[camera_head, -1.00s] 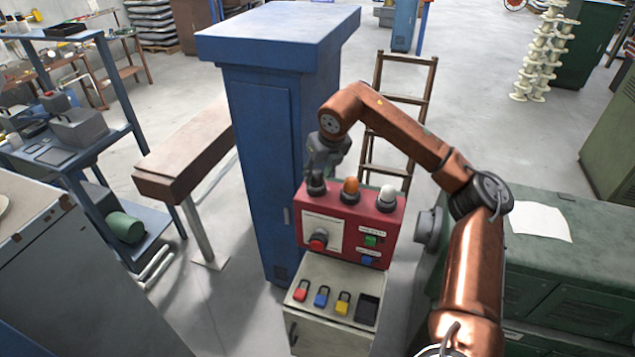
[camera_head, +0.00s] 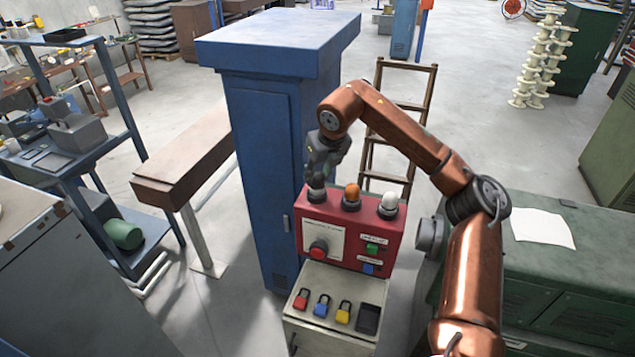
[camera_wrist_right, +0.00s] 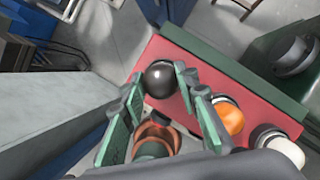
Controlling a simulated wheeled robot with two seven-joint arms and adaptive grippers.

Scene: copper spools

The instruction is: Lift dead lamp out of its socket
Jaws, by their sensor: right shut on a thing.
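A red control box (camera_head: 384,235) carries a row of three lamps on its top. The dark lamp (camera_head: 317,182) is at the left end; it shows as a black ball (camera_wrist_right: 160,80) in the right wrist view. My right gripper (camera_wrist_right: 158,78) is shut on this dark lamp, with one finger on each side. In the head view the right gripper (camera_head: 320,172) comes down on it from above. The lamp is over its socket (camera_head: 317,196); I cannot tell if its base is clear of it. My left gripper is out of view.
An orange lamp (camera_head: 352,192) and a white lamp (camera_head: 389,200) stand close to the right of the dark one. A tall blue cabinet (camera_head: 262,150) stands at the left. Padlocks (camera_head: 321,305) lie on the shelf below. A ladder (camera_head: 408,105) is behind.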

